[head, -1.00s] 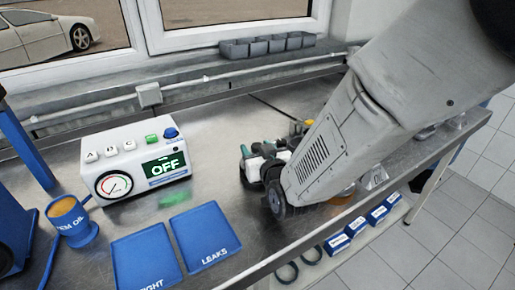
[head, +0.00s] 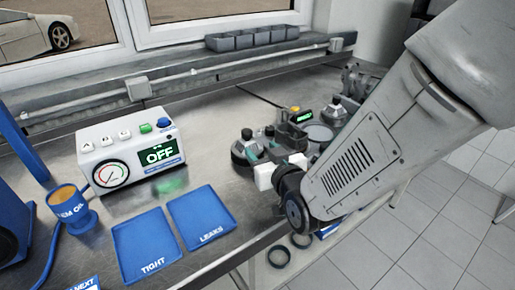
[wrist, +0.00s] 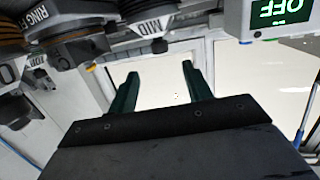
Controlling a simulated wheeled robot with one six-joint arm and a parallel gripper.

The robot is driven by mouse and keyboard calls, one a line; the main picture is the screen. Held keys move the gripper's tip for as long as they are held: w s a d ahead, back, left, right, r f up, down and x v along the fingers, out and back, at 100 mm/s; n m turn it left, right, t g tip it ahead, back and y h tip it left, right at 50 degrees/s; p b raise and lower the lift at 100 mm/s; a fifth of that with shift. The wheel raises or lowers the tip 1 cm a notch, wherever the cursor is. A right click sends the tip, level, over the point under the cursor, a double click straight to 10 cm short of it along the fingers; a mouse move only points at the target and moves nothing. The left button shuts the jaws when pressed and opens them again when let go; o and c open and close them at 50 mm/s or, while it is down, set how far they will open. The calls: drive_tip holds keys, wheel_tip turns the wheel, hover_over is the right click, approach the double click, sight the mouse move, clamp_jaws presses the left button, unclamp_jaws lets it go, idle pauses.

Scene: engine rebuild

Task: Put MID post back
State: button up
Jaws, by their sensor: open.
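A dark grey piece labelled MID (wrist: 147,26) shows at the top of the wrist view. I cannot tell whether it is the post itself or its holder. My gripper is open, with its two green fingers apart and nothing between them in the wrist view (wrist: 160,82). The MID piece lies beyond the fingertips, apart from them. In the head view my gripper (head: 262,158) is low over the bench, beside a cluster of dark and teal parts (head: 244,146). My arm hides some of the bench there.
A tester reading OFF (head: 130,150), blue trays marked TIGHT (head: 146,240) and LEAKS (head: 200,215), and an oil cup (head: 70,212) stand left. A small green-lit gauge (head: 302,118) and dark fittings (head: 355,85) stand behind my arm. Grey bins (head: 258,40) sit at the back.

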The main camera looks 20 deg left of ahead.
drive_tip(key=shift+s+d, duration=0.25)
drive_tip(key=shift+s, duration=0.05)
drive_tip(key=d+r+m+g+h, duration=0.2)
drive_tip(key=d+r+h, duration=0.15)
drive_tip(key=d, duration=0.75)
drive_tip(key=d+r+m+g+h, duration=0.2)
drive_tip(key=d+g+h, duration=0.15)
drive_tip(key=d, duration=0.85)
drive_tip(key=s+d+r+m+g+h, duration=0.1)
drive_tip(key=s+d+m+g, duration=0.1)
drive_tip(key=s+d, duration=0.6)
drive_tip(key=s+d+r+m+g+h, duration=0.1)
drive_tip(key=s+d+g, duration=0.3)
drive_tip(key=s+d, duration=0.4)
drive_tip(key=s+r+h, duration=0.1)
drive_tip(key=s, duration=0.4)
drive_tip(key=shift+s+d+r+m, duration=0.15)
drive_tip(key=shift+s+r+m, duration=0.15)
drive_tip(key=shift+s+m, duration=0.1)
